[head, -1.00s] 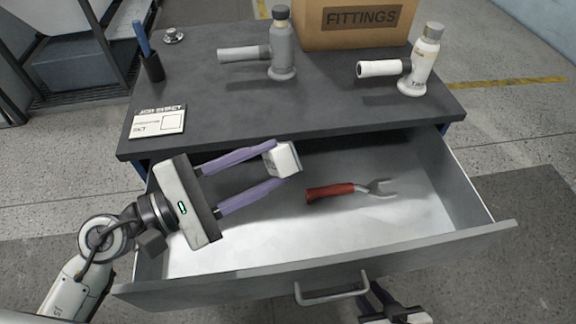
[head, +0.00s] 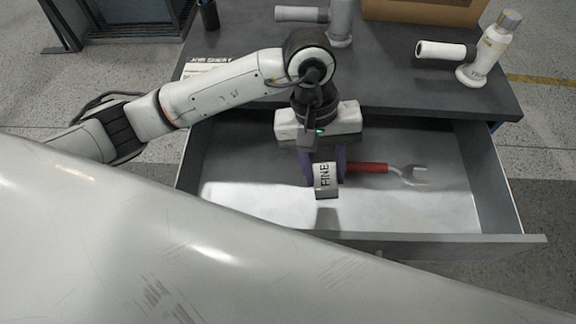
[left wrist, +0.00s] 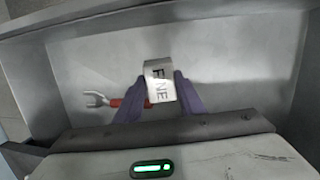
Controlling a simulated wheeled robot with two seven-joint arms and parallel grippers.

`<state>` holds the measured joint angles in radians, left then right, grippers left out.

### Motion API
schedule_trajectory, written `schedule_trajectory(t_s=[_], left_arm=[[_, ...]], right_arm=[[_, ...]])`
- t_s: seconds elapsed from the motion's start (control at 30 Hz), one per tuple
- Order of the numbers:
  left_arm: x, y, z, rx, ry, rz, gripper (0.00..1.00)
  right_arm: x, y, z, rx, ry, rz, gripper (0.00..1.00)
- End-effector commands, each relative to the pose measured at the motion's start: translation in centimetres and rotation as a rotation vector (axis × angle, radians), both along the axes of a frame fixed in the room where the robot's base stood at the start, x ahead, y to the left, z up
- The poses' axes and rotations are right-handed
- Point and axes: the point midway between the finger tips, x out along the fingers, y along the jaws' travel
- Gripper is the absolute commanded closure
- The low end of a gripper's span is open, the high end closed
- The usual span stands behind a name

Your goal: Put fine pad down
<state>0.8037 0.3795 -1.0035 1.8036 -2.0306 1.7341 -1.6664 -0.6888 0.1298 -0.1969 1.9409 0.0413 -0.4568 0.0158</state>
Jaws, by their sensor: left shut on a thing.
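The fine pad (head: 325,178) is a small pale block with a grey lower part, marked "FINE". It also shows in the left wrist view (left wrist: 159,83). My left gripper (head: 322,168) points down into the open drawer (head: 250,205), its purple fingers shut on the pad. The pad is over the drawer's pale floor, towards its middle; I cannot tell whether it touches the floor. My right gripper is out of view.
A red-handled fork-ended tool (head: 372,169) lies in the drawer just right of the pad. The drawer's left and right floor areas are clear. A white bottle-shaped fitting (head: 485,55), a grey one (head: 340,22) and a cardboard box (head: 440,10) stand on the cabinet top.

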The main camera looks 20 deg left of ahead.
Motion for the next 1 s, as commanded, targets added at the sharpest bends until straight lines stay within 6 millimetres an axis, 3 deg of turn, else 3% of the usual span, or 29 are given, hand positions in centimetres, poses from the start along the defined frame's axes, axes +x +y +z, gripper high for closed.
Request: schedule_trajectory(t_s=[0.1, 0.3, 0.67, 1.0], left_arm=[[2.2, 4.2, 0.1, 0.127, -0.068, -0.035, 0.83], [4.2, 8.2, 0.8, 0.217, -0.116, -0.042, 0.83], [4.5, 8.8, 0.9, 0.226, -0.121, -0.042, 0.83], [4.4, 8.7, -3.7, 0.225, -0.117, -0.041, 0.83]], right_arm=[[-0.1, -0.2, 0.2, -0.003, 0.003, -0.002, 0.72], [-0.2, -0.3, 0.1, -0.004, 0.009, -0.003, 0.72], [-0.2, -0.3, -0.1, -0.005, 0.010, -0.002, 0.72], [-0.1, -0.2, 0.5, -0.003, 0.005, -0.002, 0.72]])
